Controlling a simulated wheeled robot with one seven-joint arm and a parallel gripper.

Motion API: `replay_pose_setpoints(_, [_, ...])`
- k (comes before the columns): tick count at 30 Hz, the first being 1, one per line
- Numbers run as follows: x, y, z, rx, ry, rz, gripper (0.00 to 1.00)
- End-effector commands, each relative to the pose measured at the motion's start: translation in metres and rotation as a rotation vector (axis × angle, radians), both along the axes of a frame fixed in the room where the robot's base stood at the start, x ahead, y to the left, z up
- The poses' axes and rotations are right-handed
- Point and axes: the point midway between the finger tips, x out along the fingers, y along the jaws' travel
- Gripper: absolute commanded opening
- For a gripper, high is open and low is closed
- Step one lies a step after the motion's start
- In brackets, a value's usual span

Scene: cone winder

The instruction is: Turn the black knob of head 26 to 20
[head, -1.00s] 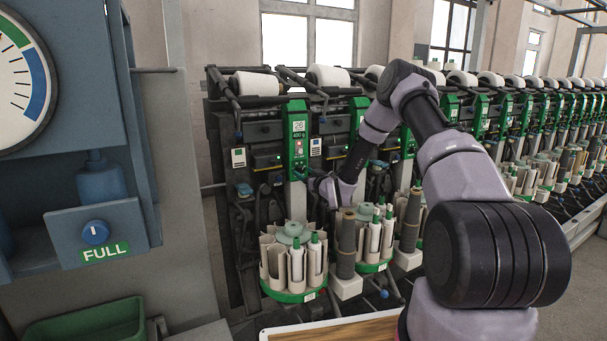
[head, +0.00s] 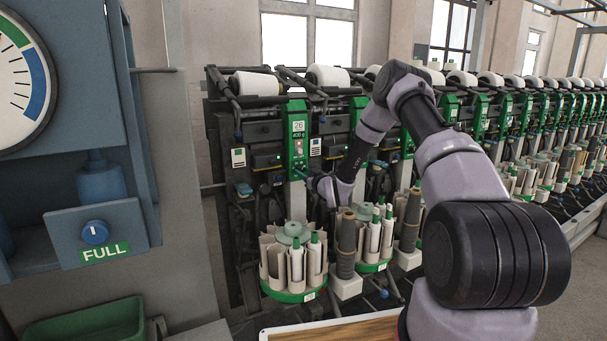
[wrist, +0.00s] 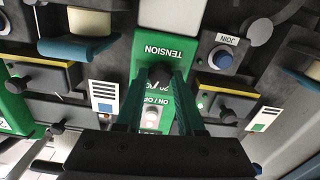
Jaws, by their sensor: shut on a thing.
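Head 26's green panel (head: 298,145) stands at the near end of the winder, with the number 26 on a white label at its top. In the wrist view the panel (wrist: 172,42) is upside down, with the word TENSION above my fingertips. My gripper (wrist: 160,72) is shut on the black knob just below that word; the fingers cover most of the knob and its scale, so its setting cannot be read. In the head view my gripper (head: 305,176) reaches the panel's lower part from the right.
A blue JOIN button (wrist: 221,59) is to the right. Bobbin magazines (head: 292,268) stand below the panel. A blue cabinet (head: 100,225) with a FULL knob is at the left.

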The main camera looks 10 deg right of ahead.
Motion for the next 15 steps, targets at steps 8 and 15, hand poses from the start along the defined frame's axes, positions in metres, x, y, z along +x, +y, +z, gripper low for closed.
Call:
replay_pose_setpoints(8, [-0.0003,0.0005,0.0,-0.19,-0.062,0.001,0.0])
replay_pose_setpoints(15, [-0.0001,0.0007,0.0001,-0.396,-0.128,0.001,0.0])
